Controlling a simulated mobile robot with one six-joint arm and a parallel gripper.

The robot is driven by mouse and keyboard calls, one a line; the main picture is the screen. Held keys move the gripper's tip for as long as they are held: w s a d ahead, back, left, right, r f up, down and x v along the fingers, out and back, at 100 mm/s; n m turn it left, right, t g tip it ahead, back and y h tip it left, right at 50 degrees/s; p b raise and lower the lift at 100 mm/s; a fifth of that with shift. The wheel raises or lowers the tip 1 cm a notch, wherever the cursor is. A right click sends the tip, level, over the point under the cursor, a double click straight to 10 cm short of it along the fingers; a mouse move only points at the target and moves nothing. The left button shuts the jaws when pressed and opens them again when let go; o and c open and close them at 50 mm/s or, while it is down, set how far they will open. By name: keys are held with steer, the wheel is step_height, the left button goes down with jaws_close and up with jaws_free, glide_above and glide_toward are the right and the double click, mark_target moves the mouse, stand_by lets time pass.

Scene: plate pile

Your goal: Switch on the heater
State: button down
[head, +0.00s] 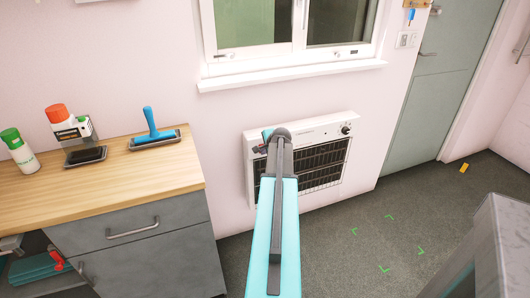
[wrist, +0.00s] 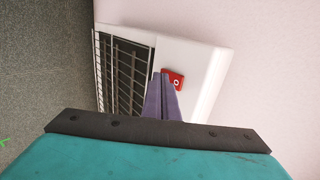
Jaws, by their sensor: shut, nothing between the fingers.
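The heater (head: 325,128) is a white wall unit with a dark wire grille, low on the wall under the window. Its top panel has a dark knob at the right end; my arm covers the left part in the head view. In the wrist view, the heater (wrist: 197,68) shows a red switch (wrist: 175,77) with a small pale mark on its white panel. My gripper (wrist: 165,76) is shut and empty, its purple fingertips overlapping the switch's left edge. I cannot tell whether they touch it.
A grey-green door (head: 437,85) is at the right. A grey block (head: 500,235) stands at lower right. Green corner marks lie on open floor.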

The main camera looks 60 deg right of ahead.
steer(key=shift+d+b, duration=0.15)
steer(key=shift+b, duration=0.15)
stand_by(0.4)
steer(key=shift+w+r+p, duration=0.1)
steer(key=shift+r+p, duration=0.45)
steer(key=shift+r, duration=0.25)
